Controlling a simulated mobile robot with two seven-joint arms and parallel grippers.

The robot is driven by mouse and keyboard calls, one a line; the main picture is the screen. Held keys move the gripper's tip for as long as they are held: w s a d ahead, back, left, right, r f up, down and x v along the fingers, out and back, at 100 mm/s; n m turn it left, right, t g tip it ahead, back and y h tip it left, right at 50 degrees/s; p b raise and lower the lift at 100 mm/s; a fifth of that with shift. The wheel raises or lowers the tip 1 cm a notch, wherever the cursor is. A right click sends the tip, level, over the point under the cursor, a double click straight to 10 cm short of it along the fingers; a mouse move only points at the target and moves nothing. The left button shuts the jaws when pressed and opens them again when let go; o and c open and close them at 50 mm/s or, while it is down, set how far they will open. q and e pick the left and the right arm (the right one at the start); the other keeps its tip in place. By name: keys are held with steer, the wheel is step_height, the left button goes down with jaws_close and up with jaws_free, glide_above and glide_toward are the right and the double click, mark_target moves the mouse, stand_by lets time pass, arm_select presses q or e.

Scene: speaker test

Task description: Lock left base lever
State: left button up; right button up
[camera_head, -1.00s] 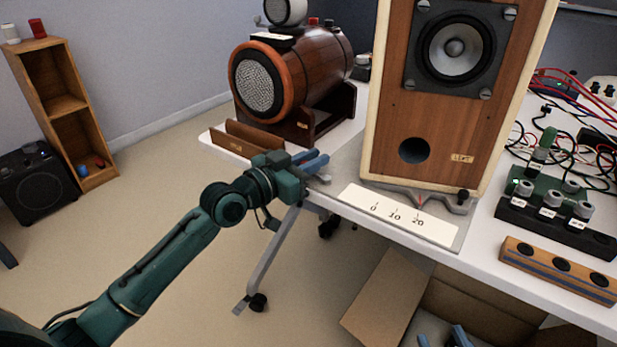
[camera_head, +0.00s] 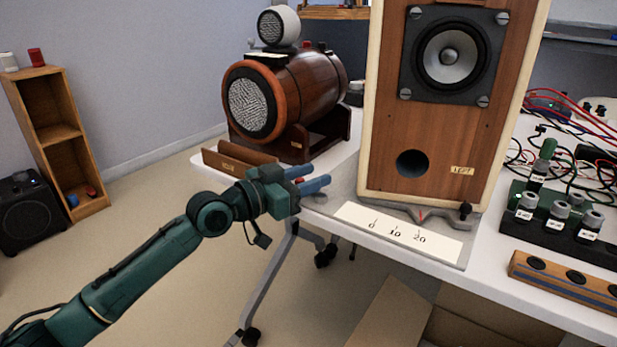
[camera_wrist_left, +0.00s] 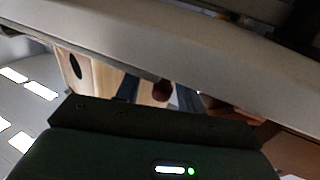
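The wooden speaker (camera_head: 386,100) labelled LEFT stands upright on a grey base plate (camera_head: 345,195) at the table's front edge. A white scale card (camera_head: 397,232) marked 0, 10, 20 lies in front of it. My left gripper (camera_head: 318,178) is at the plate's left side, its two blue fingers apart and pointing right. A small red knob (camera_head: 299,181) shows between the fingers; a dark red knob also shows between them in the left wrist view (camera_wrist_left: 163,90). I cannot tell whether they touch it. The lever's arm is mostly hidden. My right gripper is out of view.
A brown barrel-shaped speaker (camera_head: 310,85) on a cradle stands behind my left gripper, with a low wooden rack (camera_head: 235,160) in front. Dark terminal blocks (camera_head: 560,225) and cables crowd the right. A cardboard box (camera_head: 390,312) is under the table.

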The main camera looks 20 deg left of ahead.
arm_select(q)
steer(key=shift+s+a, duration=0.1)
steer(key=shift+a, duration=0.05)
steer(key=shift+s+a, duration=0.2)
steer(key=shift+s, duration=0.05)
steer(key=b+v, duration=0.1)
steer(key=v, duration=1.1)
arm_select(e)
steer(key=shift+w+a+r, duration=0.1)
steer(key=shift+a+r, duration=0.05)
arm_select(q)
steer(key=shift+s, duration=0.15)
